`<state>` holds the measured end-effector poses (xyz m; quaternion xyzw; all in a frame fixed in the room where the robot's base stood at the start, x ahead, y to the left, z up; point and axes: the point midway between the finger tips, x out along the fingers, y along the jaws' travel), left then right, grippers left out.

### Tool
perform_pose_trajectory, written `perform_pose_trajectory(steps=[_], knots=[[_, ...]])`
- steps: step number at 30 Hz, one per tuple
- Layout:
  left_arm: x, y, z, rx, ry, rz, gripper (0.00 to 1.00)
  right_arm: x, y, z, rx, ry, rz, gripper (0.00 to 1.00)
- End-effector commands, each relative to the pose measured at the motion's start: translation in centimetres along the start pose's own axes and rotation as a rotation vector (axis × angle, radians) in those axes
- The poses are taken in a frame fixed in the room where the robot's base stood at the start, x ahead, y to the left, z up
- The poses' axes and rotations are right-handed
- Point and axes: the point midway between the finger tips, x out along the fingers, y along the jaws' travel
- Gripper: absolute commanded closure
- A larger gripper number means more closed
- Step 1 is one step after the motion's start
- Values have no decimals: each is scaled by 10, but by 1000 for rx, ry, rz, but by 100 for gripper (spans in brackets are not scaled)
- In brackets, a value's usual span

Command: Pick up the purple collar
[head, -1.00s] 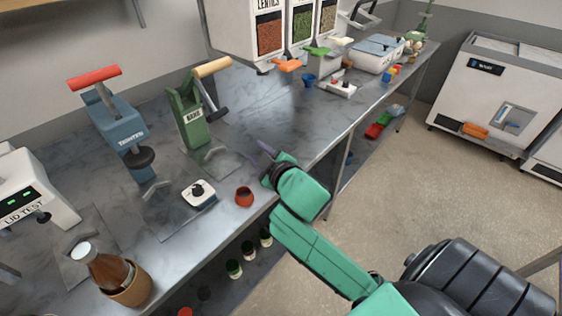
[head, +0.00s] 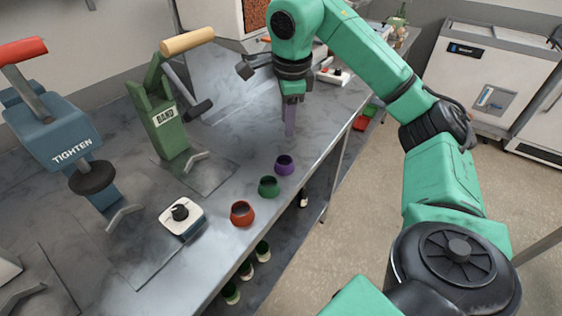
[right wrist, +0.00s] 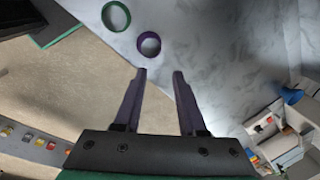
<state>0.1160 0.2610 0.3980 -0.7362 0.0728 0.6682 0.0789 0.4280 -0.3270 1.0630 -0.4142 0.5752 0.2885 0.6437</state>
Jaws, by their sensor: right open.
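The purple collar (head: 285,165) is a small ring-shaped cup on the steel bench, near its front edge. In the right wrist view the purple collar (right wrist: 149,44) lies just beyond my fingertips, in line with the left finger and the gap. My right gripper (head: 289,134) points down close behind the collar in the head view, with its fingers apart and empty in the right wrist view (right wrist: 160,74). The fingers do not touch the collar. My left gripper is not in view.
A green collar (head: 269,186) and a red collar (head: 242,213) stand in a row with the purple one. A white knob box (head: 182,216), the green BAND press (head: 165,115) and the blue TIGHTEN press (head: 60,140) stand to the left. The bench's front edge is close to the collars.

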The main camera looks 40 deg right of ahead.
Motion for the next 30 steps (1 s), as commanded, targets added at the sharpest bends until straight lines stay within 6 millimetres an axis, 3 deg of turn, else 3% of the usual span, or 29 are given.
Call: perform_pose_trajectory(steps=[1, 3, 6, 11, 18, 25, 26, 27, 29, 30], knots=[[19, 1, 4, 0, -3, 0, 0, 25, 4, 2, -2, -1, 6, 60], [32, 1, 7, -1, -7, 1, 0, 45, 4, 2, -2, -2, 7, 60], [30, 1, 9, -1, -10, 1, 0, 61, 2, 1, -2, -1, 4, 60], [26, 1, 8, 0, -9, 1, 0, 79, 1, 2, -2, -2, 3, 60], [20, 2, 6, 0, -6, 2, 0, 121, 1, 5, -3, -4, 3, 60], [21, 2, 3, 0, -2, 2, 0, 128, 1, 6, -4, -6, 1, 60], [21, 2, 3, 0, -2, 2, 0, 128, 1, 6, -3, -6, 1, 64], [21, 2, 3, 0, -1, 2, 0, 127, 1, 6, -3, -7, 1, 79], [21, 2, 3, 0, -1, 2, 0, 127, 1, 6, -3, -7, 1, 100], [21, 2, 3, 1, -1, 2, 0, 127, 1, 6, -3, -7, 1, 100]])
